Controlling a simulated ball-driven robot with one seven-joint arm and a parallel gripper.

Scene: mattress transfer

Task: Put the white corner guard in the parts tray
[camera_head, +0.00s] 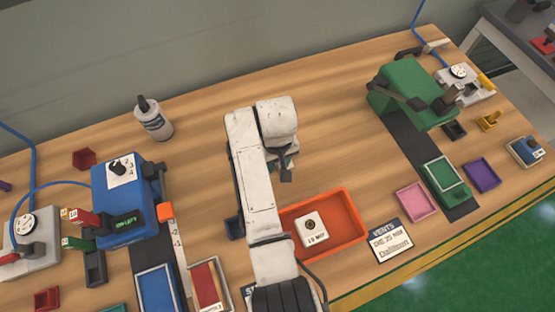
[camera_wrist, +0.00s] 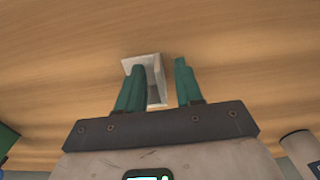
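The white corner guard (camera_wrist: 155,62) is an angled pale piece on the wooden table in the wrist view. It lies at and partly behind the left teal finger, with a gap to the right finger. My gripper (camera_wrist: 158,63) is open around or just above it; I cannot tell whether it touches. In the head view my gripper (camera_head: 285,174) is over the middle of the table, and my arm mostly hides the guard. A large orange tray (camera_head: 352,221) lies in front, to the right of my arm. It holds a white labelled block (camera_head: 311,229). No tray label reads "parts".
A blue machine (camera_head: 124,205) stands at left and a green machine (camera_head: 418,94) at right. A grey bottle (camera_head: 154,119) stands at back left. Small pink (camera_head: 412,202) and purple (camera_head: 482,175) trays lie at right. The table behind my arm is largely clear.

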